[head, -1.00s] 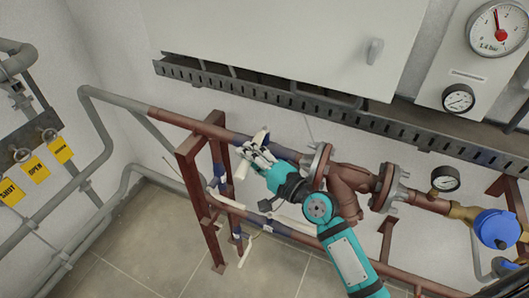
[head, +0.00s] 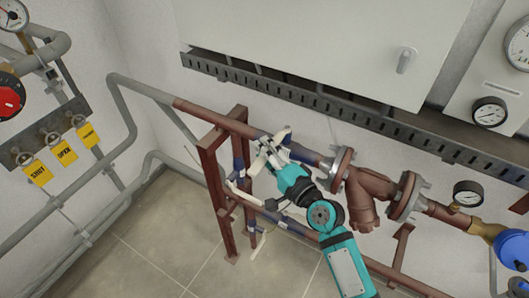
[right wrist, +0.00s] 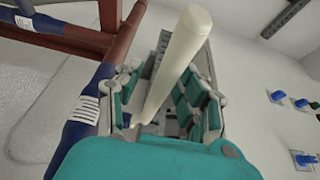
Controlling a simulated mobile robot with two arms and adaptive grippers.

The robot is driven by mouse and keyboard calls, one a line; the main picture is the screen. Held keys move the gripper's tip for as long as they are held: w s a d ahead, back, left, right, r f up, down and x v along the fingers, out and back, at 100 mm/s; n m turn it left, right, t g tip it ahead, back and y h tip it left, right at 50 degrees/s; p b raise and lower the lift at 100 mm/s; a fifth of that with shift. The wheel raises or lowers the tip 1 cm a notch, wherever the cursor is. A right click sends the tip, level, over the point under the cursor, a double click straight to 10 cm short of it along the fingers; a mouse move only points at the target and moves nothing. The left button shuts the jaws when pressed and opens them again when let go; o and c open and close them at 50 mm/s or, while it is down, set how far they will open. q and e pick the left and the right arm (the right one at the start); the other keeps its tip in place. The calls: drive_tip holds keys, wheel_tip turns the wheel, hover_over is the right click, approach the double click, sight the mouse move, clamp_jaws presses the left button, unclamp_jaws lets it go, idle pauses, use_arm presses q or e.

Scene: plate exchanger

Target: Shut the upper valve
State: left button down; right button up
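My right gripper (head: 270,156) is at the upper pipe (head: 190,109), between the rusty stand and the flange, beside a dark blue band. Its fingers look spread. In the right wrist view, the upper valve's cream lever (right wrist: 180,60) runs between the two fingers of the right gripper (right wrist: 165,90), with a gap visible beside it. I cannot tell whether a finger touches the lever. The valve body is mostly hidden behind the gripper. My left gripper is not in view.
The rusty stand (head: 211,175) is left of the gripper. The flange (head: 342,168) is close on its right. A cabinet (head: 300,50) and slotted tray (head: 300,98) are above. Yellow tags (head: 67,153), including SHUT and OPEN, hang at left. The floor below is clear.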

drive_tip(key=shift+s+d, duration=0.1)
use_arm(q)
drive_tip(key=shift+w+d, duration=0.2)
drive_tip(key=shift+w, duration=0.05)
use_arm(e)
drive_tip(key=v, duration=1.1)
drive_tip(key=shift+s+d, duration=0.2)
drive_tip(key=shift+s, duration=0.15)
drive_tip(key=shift+f, duration=0.1)
